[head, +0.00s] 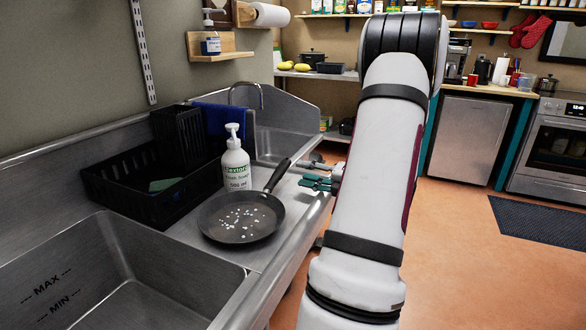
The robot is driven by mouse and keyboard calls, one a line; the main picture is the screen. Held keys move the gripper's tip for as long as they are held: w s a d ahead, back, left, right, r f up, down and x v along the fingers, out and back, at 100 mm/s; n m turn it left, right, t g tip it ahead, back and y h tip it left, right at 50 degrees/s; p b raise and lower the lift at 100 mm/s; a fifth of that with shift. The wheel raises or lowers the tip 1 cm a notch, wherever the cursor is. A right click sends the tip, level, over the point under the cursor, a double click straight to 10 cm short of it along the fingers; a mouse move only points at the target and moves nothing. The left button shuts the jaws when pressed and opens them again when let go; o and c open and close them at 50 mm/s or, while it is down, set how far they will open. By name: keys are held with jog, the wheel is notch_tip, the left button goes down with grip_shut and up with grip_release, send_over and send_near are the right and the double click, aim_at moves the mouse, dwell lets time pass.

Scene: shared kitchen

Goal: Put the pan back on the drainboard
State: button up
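The black frying pan (241,219) sits flat on the steel drainboard (188,234) between the sink basin and the front rim. White spots show on its inside. Its dark handle (278,174) points to the back right. My gripper (306,172) is at the counter's front edge, just right of the handle, with its fingers pointing left. The fingers are apart, with nothing seen between them. The handle appears to lie just beyond the fingertips; my arm hides the gripper's base.
A white pump soap bottle (235,166) stands close behind the pan. The deep sink basin (117,282) is in front, and a faucet (247,86) is behind. Open floor lies to the right.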

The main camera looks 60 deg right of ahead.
jog(key=shift+s+a+r, duration=0.1)
jog(key=shift+s, duration=0.7)
jog(key=shift+s+a+r, duration=0.1)
jog(key=shift+s, duration=0.7)
jog(key=w+a+r+n+g+y, duration=0.1)
jog(key=w+a+r+n+y, duration=0.15)
jog(key=w+a+n, duration=0.35)
jog(key=w+a+r+n+g+y, duration=0.1)
jog(key=w+a+r+n+y, duration=0.2)
jog(key=a, duration=0.4)
jog(key=w+a+r+n+g+y, duration=0.15)
jog(key=a+n+g+y, duration=0.45)
jog(key=a+n, duration=1.05)
jog(key=s+a+n+g+h, duration=0.2)
jog(key=s+a+n+g, duration=0.3)
jog(key=a, duration=0.4)
jog(key=s+a+n+g+h, duration=0.25)
jog(key=s+a+n, duration=0.25)
jog(key=a+n, duration=0.25)
jog(key=s+f+n+h, duration=0.1)
jog(key=s+n+h, duration=0.4)
jog(key=s+n, duration=0.4)
jog(key=n, duration=0.5)
jog(key=shift+f+h, duration=0.3)
jog(key=shift+f, duration=0.05)
jog(key=shift+a, duration=0.1)
